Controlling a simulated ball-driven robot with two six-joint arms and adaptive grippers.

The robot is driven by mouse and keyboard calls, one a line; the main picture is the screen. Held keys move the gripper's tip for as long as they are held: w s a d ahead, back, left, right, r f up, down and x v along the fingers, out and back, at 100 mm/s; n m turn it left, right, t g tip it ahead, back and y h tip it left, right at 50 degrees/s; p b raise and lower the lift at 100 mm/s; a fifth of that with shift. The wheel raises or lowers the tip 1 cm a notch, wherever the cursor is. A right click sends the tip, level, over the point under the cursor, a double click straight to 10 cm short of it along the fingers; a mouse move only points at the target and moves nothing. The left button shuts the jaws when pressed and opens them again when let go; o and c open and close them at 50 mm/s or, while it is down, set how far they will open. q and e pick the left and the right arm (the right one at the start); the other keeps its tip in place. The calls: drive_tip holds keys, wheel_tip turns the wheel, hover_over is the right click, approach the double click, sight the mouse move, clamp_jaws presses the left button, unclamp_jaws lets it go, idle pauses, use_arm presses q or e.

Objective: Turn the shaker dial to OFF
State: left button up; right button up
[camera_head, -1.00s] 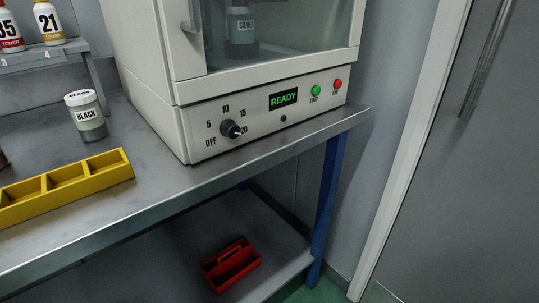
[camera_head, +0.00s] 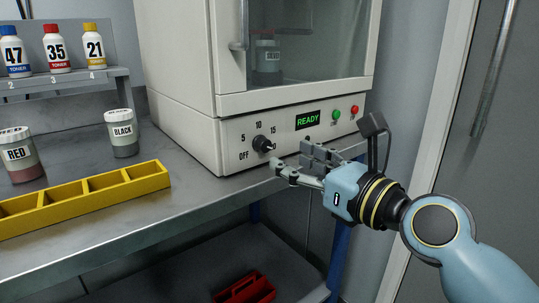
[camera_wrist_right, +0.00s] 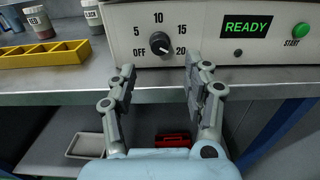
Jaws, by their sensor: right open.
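The shaker dial (camera_head: 263,144) is a black knob on the white front panel of the shaker (camera_head: 230,132). Its printed marks run from OFF at lower left through 5, 10 and 15 to 20. In the right wrist view the dial (camera_wrist_right: 160,43) has its pale pointer mark toward 20, at lower right. My right gripper (camera_head: 290,158) is open and empty in front of the panel, just right of and below the dial. In the wrist view its fingers (camera_wrist_right: 160,66) stand apart, below the dial and not around it. My left gripper is out of view.
A green READY display (camera_head: 307,120), a green START button (camera_head: 336,115) and a red button (camera_head: 354,110) sit right of the dial. A yellow divided tray (camera_head: 130,184), a BLACK jar (camera_head: 122,134) and a RED jar (camera_head: 20,158) stand on the metal bench (camera_head: 190,205).

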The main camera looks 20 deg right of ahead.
sight(267, 148)
drive_tip(key=b+x, duration=0.1)
drive_tip(key=x, duration=0.5)
drive_tip(key=shift+f, duration=0.1)
drive_tip(key=shift+w+a, duration=0.15)
drive_tip(key=shift+w, duration=0.25)
drive_tip(key=shift+c, duration=0.2)
clamp_jaws()
